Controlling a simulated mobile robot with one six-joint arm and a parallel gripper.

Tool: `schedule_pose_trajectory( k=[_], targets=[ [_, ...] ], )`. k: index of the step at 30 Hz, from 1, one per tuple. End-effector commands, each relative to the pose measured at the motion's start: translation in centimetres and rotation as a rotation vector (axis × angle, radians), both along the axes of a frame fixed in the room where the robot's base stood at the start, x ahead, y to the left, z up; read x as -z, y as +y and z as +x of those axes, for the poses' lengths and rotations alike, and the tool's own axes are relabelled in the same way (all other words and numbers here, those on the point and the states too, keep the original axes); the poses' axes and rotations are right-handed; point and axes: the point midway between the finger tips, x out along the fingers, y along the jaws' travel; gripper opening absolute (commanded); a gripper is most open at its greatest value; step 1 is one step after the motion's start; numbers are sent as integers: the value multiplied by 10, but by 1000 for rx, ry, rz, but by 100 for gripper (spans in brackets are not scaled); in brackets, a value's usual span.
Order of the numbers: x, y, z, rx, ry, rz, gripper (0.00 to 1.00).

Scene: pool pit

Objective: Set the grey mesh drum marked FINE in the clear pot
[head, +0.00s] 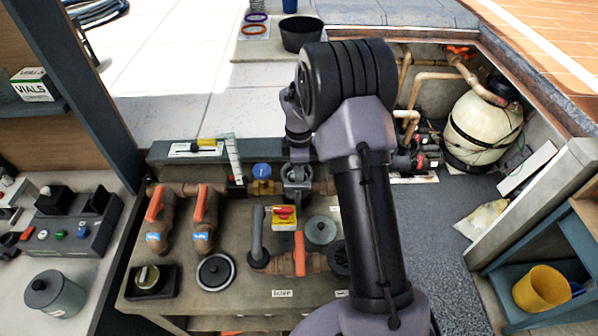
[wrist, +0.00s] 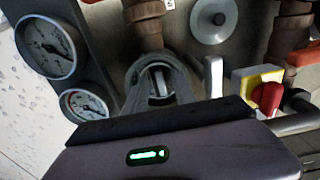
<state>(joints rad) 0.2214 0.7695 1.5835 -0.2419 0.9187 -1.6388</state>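The clear pot (head: 297,187) sits in the pipe line at the back of the bench. In the wrist view, the pot (wrist: 133,82) is near the middle, with a small dark and pale shape inside that I cannot identify. My gripper (head: 298,157) points down over the pot; its fingers cannot be made out clearly. A grey drum-like container (head: 56,294) with a black knob stands on the left counter. I cannot read a FINE mark on it or confirm that it is the mesh drum.
Orange-handled valves (head: 204,204), a red and yellow switch (head: 284,216) and a grey knobbed disc (head: 320,231) crowd the bench around the pot. A dark round lid (head: 215,272) lies in front. Gauges (wrist: 45,46) stand close beside the pot.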

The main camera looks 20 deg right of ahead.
Motion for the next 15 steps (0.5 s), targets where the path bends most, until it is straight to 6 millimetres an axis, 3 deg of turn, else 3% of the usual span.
schedule_pose_trajectory(
  k=[5,8,15],
  targets=[
    [-1,0,0,0,0,0,32],
    [-14,0,1,-1,-3,-1,32],
    [-84,0,1,0,-4,-2,32]
  ],
)
